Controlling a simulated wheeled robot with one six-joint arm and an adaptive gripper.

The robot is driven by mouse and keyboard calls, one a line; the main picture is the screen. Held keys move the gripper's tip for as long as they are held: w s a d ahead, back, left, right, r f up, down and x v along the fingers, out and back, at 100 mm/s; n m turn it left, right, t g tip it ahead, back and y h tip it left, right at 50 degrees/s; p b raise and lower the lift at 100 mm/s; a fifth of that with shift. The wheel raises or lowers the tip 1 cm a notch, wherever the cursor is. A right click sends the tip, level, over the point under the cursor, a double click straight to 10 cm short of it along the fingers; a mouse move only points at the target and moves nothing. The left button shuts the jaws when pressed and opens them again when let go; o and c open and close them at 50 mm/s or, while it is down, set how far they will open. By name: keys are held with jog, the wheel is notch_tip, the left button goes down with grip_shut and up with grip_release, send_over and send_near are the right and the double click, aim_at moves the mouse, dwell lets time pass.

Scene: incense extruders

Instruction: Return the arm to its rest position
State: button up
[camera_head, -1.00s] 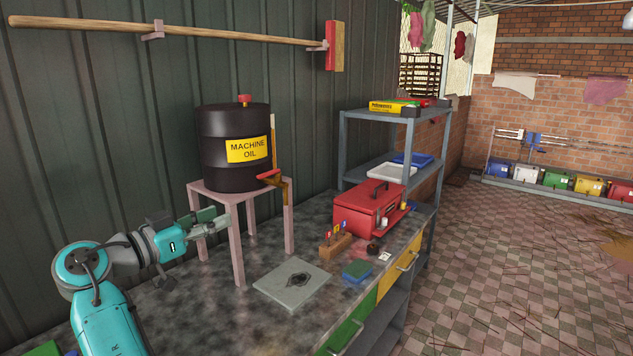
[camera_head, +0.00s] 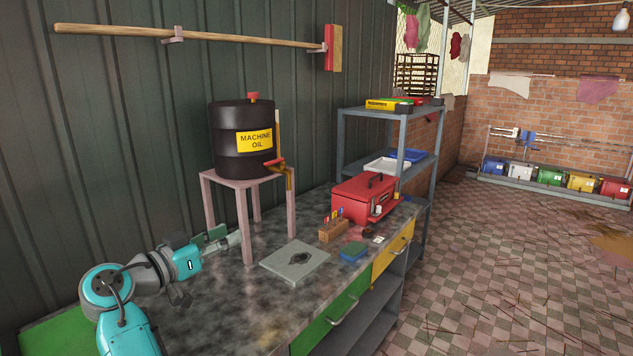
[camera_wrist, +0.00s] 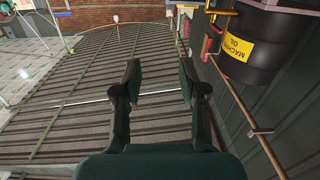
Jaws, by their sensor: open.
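My gripper (camera_head: 222,241) is at the left of the head view, above the back of the workbench (camera_head: 225,300) and left of the pink stand's legs. Its jaws are apart with nothing between them. The wrist view shows the open gripper (camera_wrist: 160,80) too, with dark green fingers and an empty gap. My teal arm is folded low at the lower left of the head view.
The black machine oil drum (camera_head: 243,165) stands on a pink stand (camera_head: 250,215) close to my gripper. On the bench are a grey plate (camera_head: 310,262), a blue-green block (camera_head: 353,252), a wooden holder (camera_head: 333,231) and a red toolbox (camera_head: 362,199). A corrugated wall (camera_head: 120,130) is behind.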

jog(key=d+f+n+y, duration=0.2)
jog(key=d+f, duration=0.2)
jog(key=f, duration=0.5)
jog(key=s+d+f+n+y, duration=0.15)
jog(key=d+f, duration=0.25)
jog(key=f, duration=0.5)
jog(key=d+f+n+y, duration=0.25)
jog(key=d+f, duration=0.25)
jog(key=f, duration=0.5)
jog(key=s+d+f+n+y, duration=0.2)
jog(key=s+d+f, duration=0.45)
jog(key=f, duration=0.25)
jog(key=s+d+f+n+y, duration=0.1)
jog(key=s+d+f+n, duration=0.1)
jog(key=s+d+f, duration=0.5)
jog(key=s+d+f+g+y, duration=0.1)
jog(key=s+d, duration=0.3)
jog(key=s, duration=0.8)
jog(key=s+d+f+y, duration=0.1)
jog(key=s+d+y, duration=0.15)
jog(key=s, duration=0.95)
jog(key=s+d+r+m+h, duration=0.1)
jog(key=s+d+r, duration=0.1)
jog(key=s+r, duration=0.6)
jog(key=s+d+r+m+t+h, duration=0.1)
jog(key=s+d+r+m, duration=0.1)
jog(key=s+r, duration=0.5)
jog(key=v, duration=0.2)
jog(key=shift+s+d, duration=0.3)
jog(key=shift+s, duration=0.05)
